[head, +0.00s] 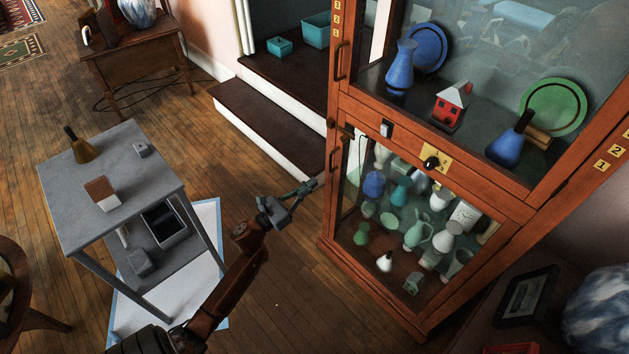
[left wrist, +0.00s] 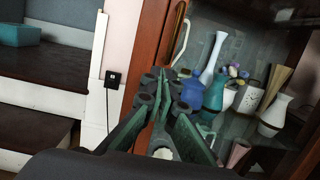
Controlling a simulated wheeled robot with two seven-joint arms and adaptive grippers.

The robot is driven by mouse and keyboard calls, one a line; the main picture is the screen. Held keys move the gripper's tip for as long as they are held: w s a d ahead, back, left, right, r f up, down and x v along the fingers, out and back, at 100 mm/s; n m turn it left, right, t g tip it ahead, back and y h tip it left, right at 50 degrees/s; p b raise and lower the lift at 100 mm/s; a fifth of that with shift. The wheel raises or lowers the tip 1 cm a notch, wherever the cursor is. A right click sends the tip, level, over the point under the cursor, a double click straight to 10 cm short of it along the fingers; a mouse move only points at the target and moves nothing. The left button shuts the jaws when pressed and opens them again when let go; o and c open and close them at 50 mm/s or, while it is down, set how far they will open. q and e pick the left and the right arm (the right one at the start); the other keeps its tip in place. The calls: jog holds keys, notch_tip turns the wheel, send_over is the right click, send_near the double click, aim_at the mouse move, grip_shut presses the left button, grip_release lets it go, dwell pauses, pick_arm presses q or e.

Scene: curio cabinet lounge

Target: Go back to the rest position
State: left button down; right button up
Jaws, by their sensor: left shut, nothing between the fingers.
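My left gripper (head: 305,188) reaches in from the bottom of the head view and hangs just left of the cabinet's lower glass door. Its fingers are shut and empty. Whether the fingers touch the cabinet cannot be told. My right gripper is in neither view.
A grey table (head: 125,160) at the left holds a brass bell (head: 80,147) and a brown-and-white block (head: 102,194). Dark steps (head: 270,110) rise behind. A side table with a marbled vase (head: 598,310) stands at the lower right. Wooden floor is open between table and cabinet.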

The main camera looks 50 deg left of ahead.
pick_arm(q)
jog(key=s+f+p, duration=0.1)
jog(key=s, duration=0.8)
jog(key=shift+a+f+p, duration=0.3)
jog(key=shift+p, duration=0.1)
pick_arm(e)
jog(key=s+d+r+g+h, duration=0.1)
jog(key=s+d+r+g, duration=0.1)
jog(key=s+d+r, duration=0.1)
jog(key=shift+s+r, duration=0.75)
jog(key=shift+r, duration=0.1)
